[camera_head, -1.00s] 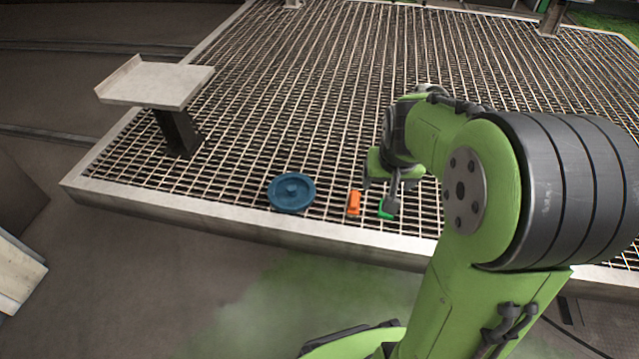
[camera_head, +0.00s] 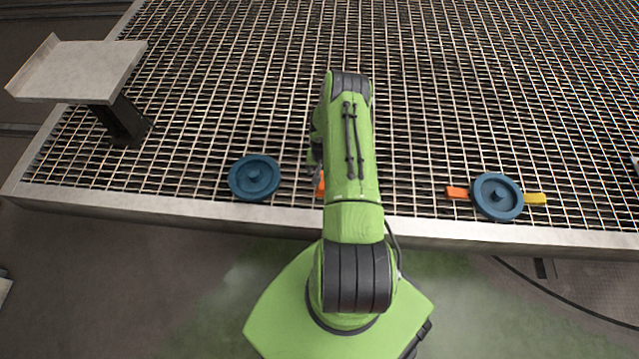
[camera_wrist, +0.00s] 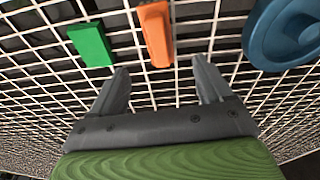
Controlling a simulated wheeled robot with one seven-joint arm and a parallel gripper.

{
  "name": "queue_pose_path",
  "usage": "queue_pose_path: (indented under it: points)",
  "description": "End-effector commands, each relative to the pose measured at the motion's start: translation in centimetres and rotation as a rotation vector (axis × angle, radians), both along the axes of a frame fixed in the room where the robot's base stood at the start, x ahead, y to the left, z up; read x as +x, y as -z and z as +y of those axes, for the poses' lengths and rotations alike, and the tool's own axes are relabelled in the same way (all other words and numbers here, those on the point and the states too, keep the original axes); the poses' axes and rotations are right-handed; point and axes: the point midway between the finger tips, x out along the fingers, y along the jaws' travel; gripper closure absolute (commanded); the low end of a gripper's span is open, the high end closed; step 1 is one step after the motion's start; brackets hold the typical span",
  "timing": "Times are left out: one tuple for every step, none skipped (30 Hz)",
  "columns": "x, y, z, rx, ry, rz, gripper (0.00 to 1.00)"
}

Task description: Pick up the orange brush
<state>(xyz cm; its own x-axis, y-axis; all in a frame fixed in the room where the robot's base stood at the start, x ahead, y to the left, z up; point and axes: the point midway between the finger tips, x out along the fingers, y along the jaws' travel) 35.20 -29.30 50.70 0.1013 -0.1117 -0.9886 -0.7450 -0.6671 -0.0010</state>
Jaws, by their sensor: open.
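An orange block-like piece, seemingly the brush (camera_wrist: 156,35), lies on the metal grating in the wrist view. My gripper (camera_wrist: 160,68) is open and empty. Its two fingers point toward the orange piece, which lies just beyond the fingertips and roughly in line with the gap. In the head view only a sliver of the orange piece (camera_head: 320,186) shows beside my arm, which hides the rest and most of my gripper. A second orange piece (camera_head: 456,193) sticks out from the left side of a blue disc at the right.
A green block (camera_wrist: 91,45) lies beside the orange piece. A blue round disc (camera_head: 254,177) lies on its other side, also in the wrist view (camera_wrist: 284,34). The right blue disc (camera_head: 497,196) has a yellow piece (camera_head: 535,199) at its right. A raised metal plate (camera_head: 80,70) stands at left.

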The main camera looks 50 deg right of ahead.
Motion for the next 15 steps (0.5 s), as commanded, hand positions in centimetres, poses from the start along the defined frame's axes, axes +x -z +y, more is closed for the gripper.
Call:
queue_pose_path:
  points:
    - [0.1,1.9,-0.1,0.001,0.001,0.001,0.21]
    - [0.1,2.5,-0.2,0.000,0.000,0.001,0.21]
    - [0.2,3.3,-0.3,0.000,0.000,0.001,0.21]
    - [0.3,3.8,-0.4,0.001,0.000,0.002,0.21]
    - [0.4,4.2,-0.4,0.000,0.000,0.001,0.21]
    - [0.4,4.6,-0.5,0.000,0.000,0.001,0.21]
    - [0.4,4.8,-0.5,0.000,0.000,0.001,0.21]
    - [0.5,5.0,-0.5,-0.001,0.000,0.001,0.21]
    - [0.5,5.6,-0.6,0.000,-0.001,0.000,0.21]
    - [0.5,6.2,-0.6,0.001,0.000,0.001,0.21]
    - [0.5,6.9,-0.6,0.001,0.000,0.001,0.21]
    - [0.5,7.7,-0.7,0.001,0.001,0.001,0.21]
    - [0.4,8.4,-0.7,0.001,0.001,0.002,0.21]
    - [0.5,8.9,-0.8,0.000,0.000,0.001,0.21]
    - [0.6,9.4,-0.9,0.000,0.000,0.000,0.21]
